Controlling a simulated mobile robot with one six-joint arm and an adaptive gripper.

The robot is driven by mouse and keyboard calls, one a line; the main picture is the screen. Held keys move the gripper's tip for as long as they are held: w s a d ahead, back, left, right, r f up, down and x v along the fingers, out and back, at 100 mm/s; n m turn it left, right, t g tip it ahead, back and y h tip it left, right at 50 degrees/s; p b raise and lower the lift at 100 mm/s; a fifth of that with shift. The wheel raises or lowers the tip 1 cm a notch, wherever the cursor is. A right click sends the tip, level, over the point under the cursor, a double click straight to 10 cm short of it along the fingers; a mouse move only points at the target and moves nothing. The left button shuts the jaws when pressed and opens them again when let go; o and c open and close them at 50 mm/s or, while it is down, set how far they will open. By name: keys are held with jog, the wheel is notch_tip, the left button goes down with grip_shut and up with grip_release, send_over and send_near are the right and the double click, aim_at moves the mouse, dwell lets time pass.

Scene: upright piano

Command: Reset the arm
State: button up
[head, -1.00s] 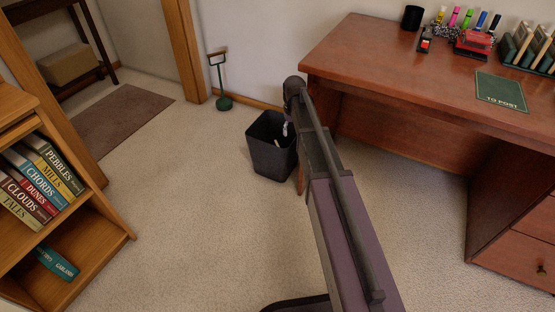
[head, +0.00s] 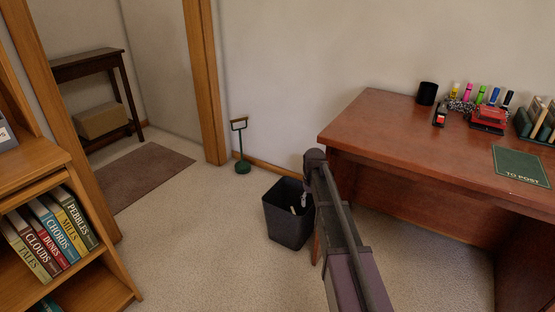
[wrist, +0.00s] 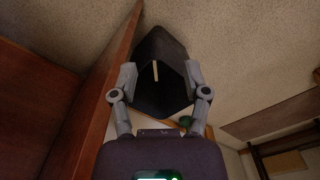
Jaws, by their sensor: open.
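My arm reaches up from the bottom of the head view, its elbow-like end near the desk's left corner. My gripper is mostly hidden behind the arm there. In the wrist view my gripper (wrist: 161,76) is open, its two fingers spread, with nothing between them that I can see held. The dark waste bin (head: 287,226) stands on the carpet beside the desk. In the wrist view the bin (wrist: 158,98) lies beyond the fingers, with its opening facing the camera. A thin pale object (wrist: 155,71) shows inside the bin.
The reddish wooden desk (head: 400,135) is close to the arm's right. It bears a black cup (head: 427,93), markers and a green mat (head: 520,166). A bookcase (head: 100,275) stands at left. Carpet between bookcase and bin is clear.

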jog(key=s+r+m+p, duration=0.2)
jog(key=s+r+p, duration=0.1)
jog(key=s, duration=2.2)
notch_tip(320, 180, up, 38)
jog(key=p, duration=3.8)
jog(key=shift+a+r, duration=0.15)
jog(key=shift+a, duration=0.25)
jog(key=shift+w, duration=0.1)
jog(key=shift+d, duration=0.1)
